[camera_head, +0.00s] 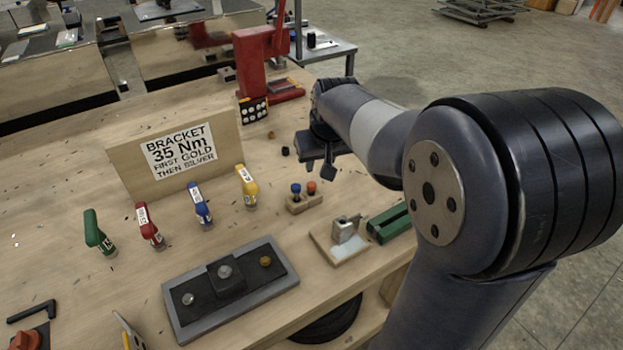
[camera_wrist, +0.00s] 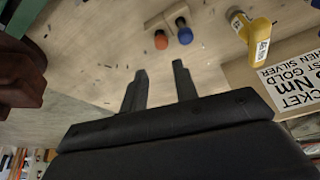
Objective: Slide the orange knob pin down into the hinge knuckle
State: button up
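The orange knob pin (camera_head: 311,187) stands in a small wooden block (camera_head: 304,204) beside a blue knob pin (camera_head: 295,189). In the wrist view the orange knob (camera_wrist: 161,39) and the blue knob (camera_wrist: 185,35) show ahead of my fingers. The hinge (camera_head: 347,229), a grey metal piece with an upright knuckle, sits on a wooden plate nearer the bench's front edge. My gripper (camera_head: 325,168) is above the bench, behind and above the pin block. In the wrist view its two fingers (camera_wrist: 160,88) are apart with nothing between them.
A green rail block (camera_head: 390,222) stands right of the hinge. Yellow (camera_head: 247,187), blue, red and green tools stand left of the pin block, before a sign board (camera_head: 181,152). A grey tray (camera_head: 228,285) lies in front. A red press (camera_head: 262,70) stands at the back.

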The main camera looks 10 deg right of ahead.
aim_at(312, 185)
jog(key=p+x, duration=0.1)
jog(key=x, duration=0.9)
jog(key=shift+a, duration=0.15)
